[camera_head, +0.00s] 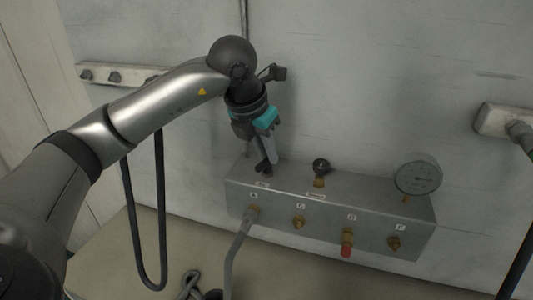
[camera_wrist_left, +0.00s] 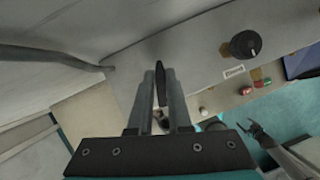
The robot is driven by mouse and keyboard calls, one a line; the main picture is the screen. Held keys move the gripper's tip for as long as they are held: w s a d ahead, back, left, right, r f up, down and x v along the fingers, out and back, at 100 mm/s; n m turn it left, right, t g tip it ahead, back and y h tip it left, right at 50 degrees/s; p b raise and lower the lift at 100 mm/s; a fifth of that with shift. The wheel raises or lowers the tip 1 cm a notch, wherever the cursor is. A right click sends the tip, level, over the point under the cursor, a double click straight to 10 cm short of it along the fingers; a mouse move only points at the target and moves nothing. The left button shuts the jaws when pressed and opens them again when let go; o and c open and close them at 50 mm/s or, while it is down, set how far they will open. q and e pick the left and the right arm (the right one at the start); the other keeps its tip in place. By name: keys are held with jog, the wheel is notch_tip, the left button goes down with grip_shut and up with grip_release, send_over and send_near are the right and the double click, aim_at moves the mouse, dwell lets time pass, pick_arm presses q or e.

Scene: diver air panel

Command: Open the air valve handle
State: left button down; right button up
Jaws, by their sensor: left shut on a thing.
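The air panel (camera_head: 330,210) is a grey metal box against the wall, with brass fittings on its front. My left gripper (camera_head: 266,160) comes down from above onto the panel's top left end. In the left wrist view its two fingers (camera_wrist_left: 161,95) are shut on a slim black handle (camera_wrist_left: 161,72), which stands between them and sticks out past the tips. In the head view the fingers largely hide the handle.
A black knob (camera_head: 320,166) and a round gauge (camera_head: 418,177) stand on the panel's top, right of the gripper. A grey hose (camera_head: 236,258) runs from the front left fitting. A red-capped fitting (camera_head: 346,249) is on the front.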

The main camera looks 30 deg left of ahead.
pick_arm(q)
jog(key=shift+n+y, duration=0.3)
jog(key=shift+n, duration=0.5)
jog(key=c, duration=0.8)
grip_release()
jog(key=shift+c, duration=0.2)
jog(key=p+v, duration=0.1)
jog(key=v, duration=1.4)
jog(key=shift+r, duration=0.2)
jog(key=shift+d, duration=0.1)
